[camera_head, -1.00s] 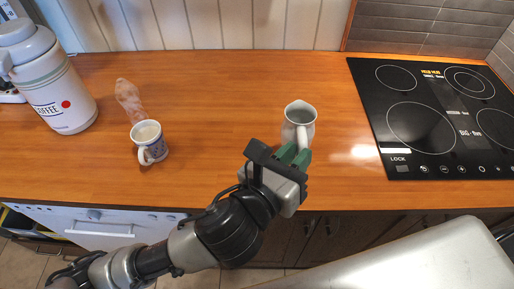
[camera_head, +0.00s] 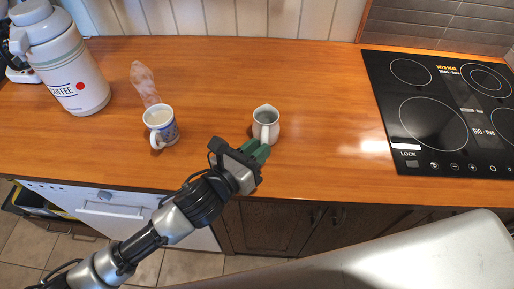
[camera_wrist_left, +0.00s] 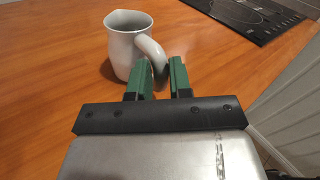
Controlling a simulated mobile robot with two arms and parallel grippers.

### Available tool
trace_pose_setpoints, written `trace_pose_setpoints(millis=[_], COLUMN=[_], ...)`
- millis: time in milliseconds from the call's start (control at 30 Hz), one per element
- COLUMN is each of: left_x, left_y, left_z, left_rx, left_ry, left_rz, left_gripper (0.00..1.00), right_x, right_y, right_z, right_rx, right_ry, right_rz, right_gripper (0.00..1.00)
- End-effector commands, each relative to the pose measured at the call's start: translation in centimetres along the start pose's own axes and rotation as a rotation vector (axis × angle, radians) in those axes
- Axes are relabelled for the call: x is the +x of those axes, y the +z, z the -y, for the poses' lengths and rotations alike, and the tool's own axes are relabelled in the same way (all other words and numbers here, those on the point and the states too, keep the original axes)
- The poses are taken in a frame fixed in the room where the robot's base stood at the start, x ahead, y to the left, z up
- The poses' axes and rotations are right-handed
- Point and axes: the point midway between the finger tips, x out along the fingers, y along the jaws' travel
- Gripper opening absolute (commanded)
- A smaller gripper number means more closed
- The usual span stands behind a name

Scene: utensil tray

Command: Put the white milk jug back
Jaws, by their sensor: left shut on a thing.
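The white milk jug (camera_head: 266,121) is upright over the wooden counter, right of the patterned mug. My left gripper (camera_head: 262,151) is at its near side, with green fingers shut on the jug's handle. The left wrist view shows the jug (camera_wrist_left: 125,48) with its handle between the two fingers (camera_wrist_left: 161,75). Whether the jug's base touches the counter cannot be told. My right gripper is not in view.
A white-and-blue mug (camera_head: 163,131) with steam above it stands left of the jug. A coffee flask (camera_head: 78,84) stands at the far left. A black cooktop (camera_head: 435,115) is at the right. Bare counter lies between jug and cooktop.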

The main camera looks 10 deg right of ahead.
Motion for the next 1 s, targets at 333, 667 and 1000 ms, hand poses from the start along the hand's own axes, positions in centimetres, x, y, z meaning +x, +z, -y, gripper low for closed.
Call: trace_pose_setpoints(millis=[333,667,1000], left_x=[0.0,0.0,-4.1], left_y=[-0.1,-0.1,-0.2], left_z=[0.0,0.0,-0.1], left_rx=[0.000,0.000,0.001], left_ry=[0.000,0.001,0.002], left_rz=[0.000,0.000,-0.004], left_gripper=[0.32,0.46,0.46], right_x=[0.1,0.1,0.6], right_y=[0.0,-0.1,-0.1], right_z=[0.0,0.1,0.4], right_rx=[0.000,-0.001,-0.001], right_ry=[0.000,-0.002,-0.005], right_rz=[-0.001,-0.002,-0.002], right_gripper=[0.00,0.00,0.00])
